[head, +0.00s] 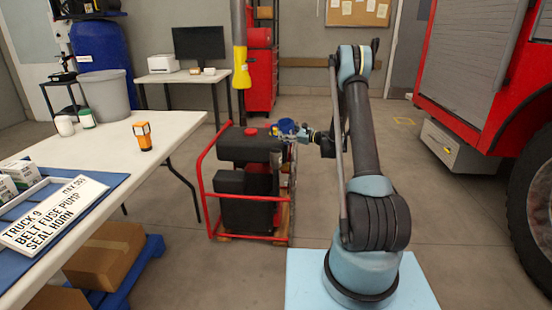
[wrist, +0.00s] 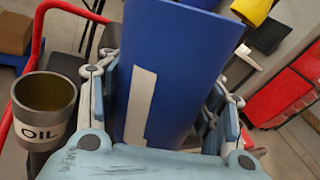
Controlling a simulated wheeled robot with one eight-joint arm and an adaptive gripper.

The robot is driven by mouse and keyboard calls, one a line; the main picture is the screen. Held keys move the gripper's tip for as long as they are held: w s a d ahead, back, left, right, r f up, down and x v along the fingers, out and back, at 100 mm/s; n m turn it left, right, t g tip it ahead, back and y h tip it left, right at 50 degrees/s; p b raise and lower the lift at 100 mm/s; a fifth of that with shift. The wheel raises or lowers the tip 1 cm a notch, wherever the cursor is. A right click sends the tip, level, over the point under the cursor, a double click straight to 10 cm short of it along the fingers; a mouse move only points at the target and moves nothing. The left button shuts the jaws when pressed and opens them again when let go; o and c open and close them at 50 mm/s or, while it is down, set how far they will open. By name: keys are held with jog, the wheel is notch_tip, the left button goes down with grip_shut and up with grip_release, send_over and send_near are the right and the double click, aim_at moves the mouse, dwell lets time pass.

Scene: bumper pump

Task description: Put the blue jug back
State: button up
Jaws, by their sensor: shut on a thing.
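The blue jug (wrist: 170,70) fills the middle of the wrist view, with a pale strip down its side. My gripper (wrist: 162,105) is shut on it, one finger on each side. In the head view the jug shows as a small blue shape (head: 287,126) at the end of my arm. There my gripper (head: 301,134) is by the top right of the black pump (head: 245,145) in its red frame. The jug's lower end is hidden in the wrist view. I cannot tell whether it touches the pump.
A grey cup marked OIL (wrist: 45,105) stands close left of my gripper in the wrist view. A yellow hanging thing (head: 241,68) is above the pump. A white table (head: 150,165) is at left, a red truck (head: 490,70) at right.

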jog(key=shift+w+d+f+m+b, duration=0.15)
jog(key=shift+m+b, duration=0.1)
jog(key=shift+m, duration=0.3)
jog(key=shift+w+f+m+b, duration=0.1)
jog(key=shift+m+b, duration=0.15)
jog(key=shift+m, duration=0.35)
jog(key=shift+w+d+f+m+b, duration=0.15)
jog(key=shift+m+b, duration=0.1)
jog(key=shift+m, duration=0.3)
